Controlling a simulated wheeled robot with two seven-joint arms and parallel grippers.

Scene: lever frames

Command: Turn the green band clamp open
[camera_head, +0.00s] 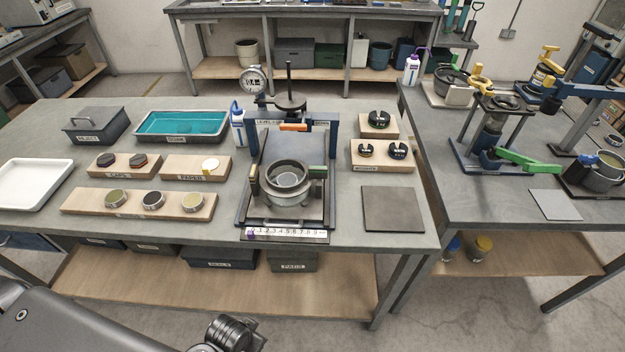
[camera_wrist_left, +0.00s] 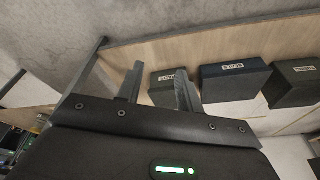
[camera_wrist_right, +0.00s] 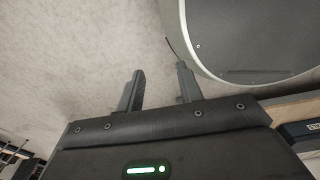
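A dark frame (camera_head: 243,205) on the middle bench holds a round metal pot (camera_head: 287,200) with a band around it. A dark green block or handle (camera_head: 316,178) stands at the pot's right side, and an olive-yellow piece (camera_head: 254,179) at its left. I take the green part to be the band clamp; its exact setting is too small to tell. My left gripper (camera_wrist_left: 158,80) is open and empty, below the bench near the shelf. My right gripper (camera_wrist_right: 160,80) is open and empty beside a large rounded grey surface. Neither gripper shows in the head view.
A dial gauge (camera_head: 253,81) and an orange bar (camera_head: 295,127) rise behind the pot. A scale strip (camera_head: 286,234) lies in front. A dark square plate (camera_head: 393,209) lies to the right. Another green lever (camera_head: 530,161) is on the right bench. Wooden blocks (camera_head: 138,205) stand left.

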